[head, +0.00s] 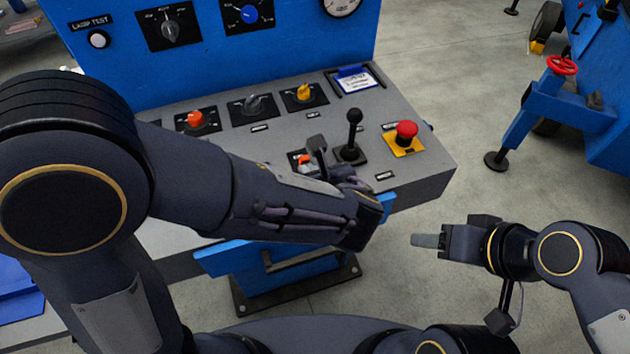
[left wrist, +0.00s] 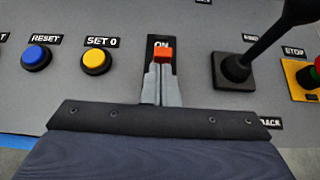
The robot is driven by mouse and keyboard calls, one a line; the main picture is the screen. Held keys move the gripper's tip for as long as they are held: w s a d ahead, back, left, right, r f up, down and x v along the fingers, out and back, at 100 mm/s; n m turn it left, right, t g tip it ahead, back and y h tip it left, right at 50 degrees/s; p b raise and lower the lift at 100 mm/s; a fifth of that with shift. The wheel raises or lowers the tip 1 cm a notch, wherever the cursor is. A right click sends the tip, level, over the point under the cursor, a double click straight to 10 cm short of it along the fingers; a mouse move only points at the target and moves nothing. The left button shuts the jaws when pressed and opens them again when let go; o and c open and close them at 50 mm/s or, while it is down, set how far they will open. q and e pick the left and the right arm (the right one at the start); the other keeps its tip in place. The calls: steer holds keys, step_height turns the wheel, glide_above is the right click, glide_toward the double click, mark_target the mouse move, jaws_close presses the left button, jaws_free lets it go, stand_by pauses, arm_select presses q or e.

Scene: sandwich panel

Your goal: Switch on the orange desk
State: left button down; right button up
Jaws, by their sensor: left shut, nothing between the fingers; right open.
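The orange switch (left wrist: 163,54) sits under an ON label on the grey sloping desk of the panel, seen in the left wrist view. In the head view only a small part of it (head: 303,158) shows beside my left arm. My left gripper (left wrist: 161,80) is shut and empty, its grey fingertips at the near edge of the orange switch. I cannot tell whether they touch it. In the head view my left forearm hides its fingers. My right gripper (head: 428,240) is open and empty, off to the right of the desk over the floor.
Right of the switch stand a black joystick (head: 353,135) and a red stop button (head: 406,132) on yellow. A yellow SET 0 button (left wrist: 96,61) and blue RESET button (left wrist: 36,57) lie left. Orange (head: 196,120), grey and yellow (head: 304,92) knobs line the back.

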mark_target(303, 157)
stand_by(0.3)
arm_select(q)
steer(key=shift+w+r+p, duration=0.1)
steer(key=shift+r+p, duration=0.15)
steer(key=shift+p, duration=0.15)
steer(key=g+p, duration=0.1)
steer(key=p, duration=0.1)
steer(key=w+r+g+p, duration=0.1)
steer(key=p, duration=0.2)
steer(key=shift+a+r+h, duration=0.25)
steer(key=shift+h, duration=0.05)
steer(key=shift+w+f+g+h+p, duration=0.35)
steer(key=shift+g+p, duration=0.35)
steer(key=shift+p, duration=0.55)
steer(key=shift+s, duration=0.1)
steer(key=shift+r+p, duration=0.65)
steer(key=shift+r, duration=0.15)
